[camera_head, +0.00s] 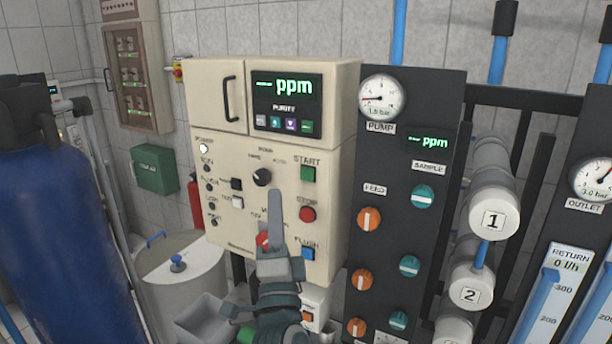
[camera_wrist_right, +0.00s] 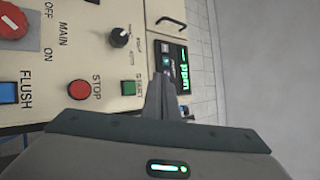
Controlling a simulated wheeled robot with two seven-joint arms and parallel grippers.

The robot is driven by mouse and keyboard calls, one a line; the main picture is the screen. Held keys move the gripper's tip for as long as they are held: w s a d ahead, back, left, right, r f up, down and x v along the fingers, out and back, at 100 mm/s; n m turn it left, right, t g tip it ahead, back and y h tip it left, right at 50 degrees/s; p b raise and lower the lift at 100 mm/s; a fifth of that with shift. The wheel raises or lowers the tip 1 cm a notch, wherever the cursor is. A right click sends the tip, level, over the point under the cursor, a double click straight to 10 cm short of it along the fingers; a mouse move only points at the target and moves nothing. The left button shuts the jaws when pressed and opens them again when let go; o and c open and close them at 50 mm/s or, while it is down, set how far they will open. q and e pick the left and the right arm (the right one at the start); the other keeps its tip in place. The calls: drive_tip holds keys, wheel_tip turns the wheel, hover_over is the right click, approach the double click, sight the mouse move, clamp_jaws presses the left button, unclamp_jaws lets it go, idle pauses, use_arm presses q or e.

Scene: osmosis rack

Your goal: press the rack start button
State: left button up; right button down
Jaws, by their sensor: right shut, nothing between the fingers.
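The rack start button is a green square (camera_head: 308,174) under the label START on the cream control panel (camera_head: 330,215). It also shows in the right wrist view (camera_wrist_right: 128,88), just left of the fingers. My right gripper (camera_head: 275,195) is shut and empty, its fingers pointing up in front of the panel. In the head view its fingertips lie left of and slightly below the start button. I cannot tell whether they touch the panel. The gripper also shows in the right wrist view (camera_wrist_right: 158,80). My left gripper is not in view.
Below START are the red STOP button (camera_head: 307,214) and the blue FLUSH button (camera_head: 308,253). A black selector knob (camera_head: 262,177) sits left of START. A red main switch (camera_head: 263,240) is partly hidden behind my gripper. The gauge panel (camera_head: 400,235) stands to the right.

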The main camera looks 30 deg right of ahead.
drive_tip(key=d, duration=0.1)
approach(302, 169)
drive_tip(key=shift+w+d+r+b, duration=0.15)
drive_tip(key=shift+w+r+b, duration=0.05)
drive_tip(key=shift+w+r, duration=0.65)
drive_tip(key=shift+w+d+r+b, duration=0.15)
drive_tip(key=shift+w+r, duration=0.6)
drive_tip(key=shift+w, duration=0.2)
drive_tip(key=shift+w+d, duration=0.1)
idle(0.8)
drive_tip(key=shift+w+d+p, duration=0.1)
drive_tip(key=shift+d+p, duration=0.15)
drive_tip(key=shift+p, duration=0.1)
drive_tip(key=shift+w+d, duration=0.25)
drive_tip(key=shift+d, duration=0.15)
idle(1.0)
drive_tip(key=shift+a, duration=0.1)
drive_tip(key=shift+s+a+p, duration=0.45)
drive_tip(key=shift+a+p, duration=0.1)
drive_tip(key=shift+a, duration=0.1)
